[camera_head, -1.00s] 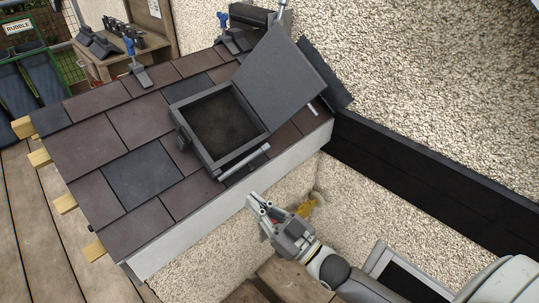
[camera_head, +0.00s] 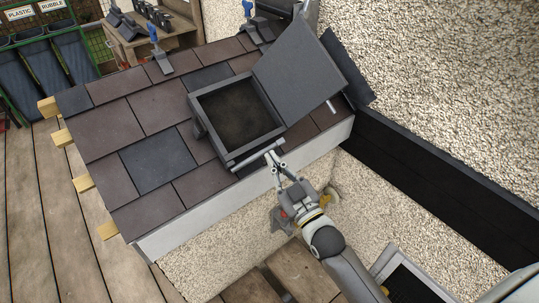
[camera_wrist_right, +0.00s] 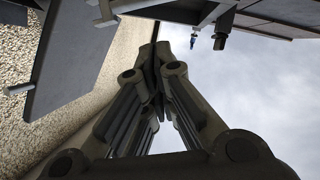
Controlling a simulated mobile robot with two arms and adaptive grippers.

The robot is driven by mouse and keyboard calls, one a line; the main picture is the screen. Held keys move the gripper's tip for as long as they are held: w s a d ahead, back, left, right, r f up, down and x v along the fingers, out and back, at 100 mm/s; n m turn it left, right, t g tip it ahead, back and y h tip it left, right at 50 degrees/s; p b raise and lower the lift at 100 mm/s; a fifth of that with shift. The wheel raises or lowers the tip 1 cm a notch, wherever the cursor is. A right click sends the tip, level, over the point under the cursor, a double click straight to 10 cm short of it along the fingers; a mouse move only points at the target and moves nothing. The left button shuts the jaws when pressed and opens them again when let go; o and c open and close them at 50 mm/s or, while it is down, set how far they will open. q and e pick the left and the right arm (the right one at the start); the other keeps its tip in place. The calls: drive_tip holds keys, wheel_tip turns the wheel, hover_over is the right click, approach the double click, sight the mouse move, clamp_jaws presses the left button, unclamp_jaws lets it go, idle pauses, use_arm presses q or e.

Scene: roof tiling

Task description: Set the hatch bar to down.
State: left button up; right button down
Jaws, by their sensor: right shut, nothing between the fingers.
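The hatch (camera_head: 240,112) is set in the tiled roof, and its dark lid (camera_head: 305,75) stands open, tilted to the right. The light grey hatch bar (camera_head: 250,154) runs along the near edge of the hatch frame. My right gripper (camera_head: 274,160) is shut and empty, with its fingertips right at the near side of the bar; I cannot tell whether they touch it. In the right wrist view the closed fingers (camera_wrist_right: 155,52) point up, with the lid (camera_wrist_right: 85,50) to the upper left. My left gripper is not in view.
Slate tiles (camera_head: 158,165) surround the hatch. A pebbled wall (camera_head: 430,70) rises behind the roof, with a black band (camera_head: 420,170) to the right. A bench (camera_head: 150,40) with tools and bins (camera_head: 45,70) stand beyond. Wooden decking (camera_head: 40,220) lies left.

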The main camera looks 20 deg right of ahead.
sight(266, 152)
drive_tip(key=shift+w+f, duration=0.3)
drive_tip(key=shift+w, duration=0.4)
drive_tip(key=shift+w+f, duration=0.35)
drive_tip(key=shift+w, duration=0.35)
drive_tip(key=shift+w+f, duration=0.3)
drive_tip(key=shift+w, duration=0.4)
drive_tip(key=shift+w+d+f+m+g+y+b, duration=0.15)
drive_tip(key=shift+w+d+f+m+y+b, duration=0.1)
drive_tip(key=shift+w+f+y+b, duration=0.2)
drive_tip(key=shift+w+d+f+m+g+y+b, duration=0.15)
drive_tip(key=shift+w+d+f+m+y+b, duration=0.1)
drive_tip(key=shift+w+f+y+b, duration=0.15)
drive_tip(key=shift+w+d+f+b, duration=0.2)
drive_tip(key=shift+w+f+b, duration=0.2)
drive_tip(key=shift+f, duration=0.2)
